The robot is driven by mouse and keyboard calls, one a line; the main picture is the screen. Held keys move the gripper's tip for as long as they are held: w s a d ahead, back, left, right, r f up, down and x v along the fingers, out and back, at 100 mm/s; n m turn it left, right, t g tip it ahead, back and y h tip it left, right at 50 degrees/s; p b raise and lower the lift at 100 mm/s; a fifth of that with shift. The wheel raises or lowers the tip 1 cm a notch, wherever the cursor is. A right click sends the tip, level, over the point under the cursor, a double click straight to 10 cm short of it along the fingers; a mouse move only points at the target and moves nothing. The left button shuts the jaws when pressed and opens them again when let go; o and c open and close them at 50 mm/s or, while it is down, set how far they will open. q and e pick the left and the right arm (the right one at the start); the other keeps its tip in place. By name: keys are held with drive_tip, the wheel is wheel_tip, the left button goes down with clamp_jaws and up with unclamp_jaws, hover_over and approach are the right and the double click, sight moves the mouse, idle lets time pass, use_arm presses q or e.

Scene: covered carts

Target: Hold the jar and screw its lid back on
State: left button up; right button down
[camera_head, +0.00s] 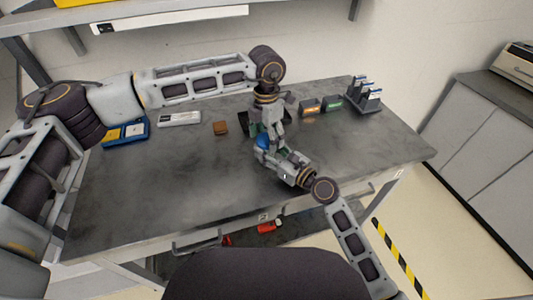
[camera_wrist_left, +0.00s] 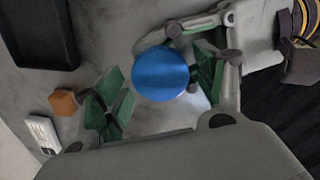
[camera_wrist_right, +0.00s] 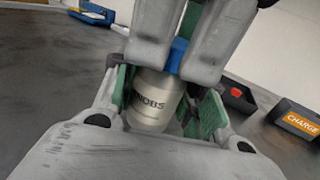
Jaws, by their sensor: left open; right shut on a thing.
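The jar (camera_wrist_right: 152,100) is a pale metallic cylinder with "NOBS" readable on its side. It stands between the green-padded fingers of my right gripper (camera_wrist_right: 163,104), which is shut on it. The round blue lid (camera_wrist_left: 160,74) is at the jar's top; a strip of it (camera_wrist_right: 178,55) shows in the right wrist view, and whether it is tight cannot be told. My left gripper (camera_wrist_left: 158,86) points down from above, open, with its fingers on either side of the lid. In the head view, the lid (camera_head: 262,141) is partly hidden by both grippers.
A brown cube (camera_head: 220,128), a white box (camera_head: 179,118) and a blue tray (camera_head: 127,140) lie left on the grey table (camera_head: 165,190). A dark tray (camera_wrist_left: 40,30) is close by. Labelled boxes (camera_head: 309,106) and a rack (camera_head: 364,100) stand back right. The table's front left is clear.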

use_arm(q)
drive_tip(key=c, duration=1.1)
drive_tip(key=shift+m, duration=0.3)
drive_tip(key=o, duration=1.2)
drive_tip(key=shift+r, duration=0.15)
drive_tip(key=shift+r, duration=5.85)
